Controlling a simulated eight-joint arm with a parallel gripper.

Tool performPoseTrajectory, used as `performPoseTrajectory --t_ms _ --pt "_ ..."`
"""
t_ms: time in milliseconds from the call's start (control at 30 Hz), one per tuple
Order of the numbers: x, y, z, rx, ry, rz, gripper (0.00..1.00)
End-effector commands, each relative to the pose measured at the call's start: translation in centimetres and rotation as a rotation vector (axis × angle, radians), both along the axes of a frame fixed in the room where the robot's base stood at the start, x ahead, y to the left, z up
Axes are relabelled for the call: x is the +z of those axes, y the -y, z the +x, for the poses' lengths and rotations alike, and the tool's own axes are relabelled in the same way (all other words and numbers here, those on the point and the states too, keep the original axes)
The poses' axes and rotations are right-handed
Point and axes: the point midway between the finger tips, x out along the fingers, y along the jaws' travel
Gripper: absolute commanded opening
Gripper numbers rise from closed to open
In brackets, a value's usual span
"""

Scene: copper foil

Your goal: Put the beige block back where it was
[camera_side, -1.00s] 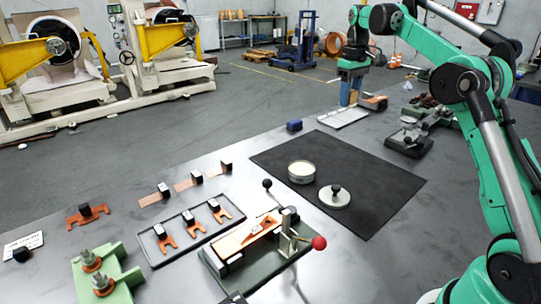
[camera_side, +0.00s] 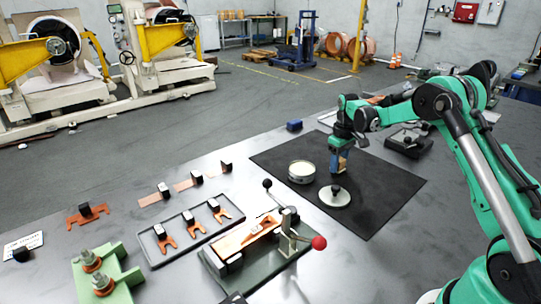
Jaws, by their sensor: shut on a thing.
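The beige block (camera_side: 344,160) is held between the fingers of my gripper (camera_side: 338,168), which is shut on it. The block is small here and partly covered by the fingers. My gripper points down over the black mat (camera_side: 385,200), just behind the round metal lid with a dark knob (camera_side: 335,195) and right of the round pale tin (camera_side: 301,172). I cannot tell whether the block touches the mat or hangs a little above it.
A small blue block (camera_side: 294,126) sits beyond the mat's far edge. The clamp fixture with a red ball handle (camera_side: 318,243) stands in front of the mat. A dark tray (camera_side: 192,233) with copper pieces lies left. The mat's right part is clear.

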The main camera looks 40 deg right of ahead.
Motion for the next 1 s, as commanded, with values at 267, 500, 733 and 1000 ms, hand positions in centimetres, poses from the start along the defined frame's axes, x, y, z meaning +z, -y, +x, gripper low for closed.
performPoseTrajectory --t_ms 267,500,733,1000 --pt "-0.4 0.0 0.0 0.0 0.0 0.0 0.0" --pt "-0.7 0.0 0.0 0.0 0.0 0.0 0.69" --pt "-0.7 0.0 0.0 0.0 0.0 0.0 0.72" --pt "1.3 0.0 0.0 0.0 0.0 0.0 0.72"
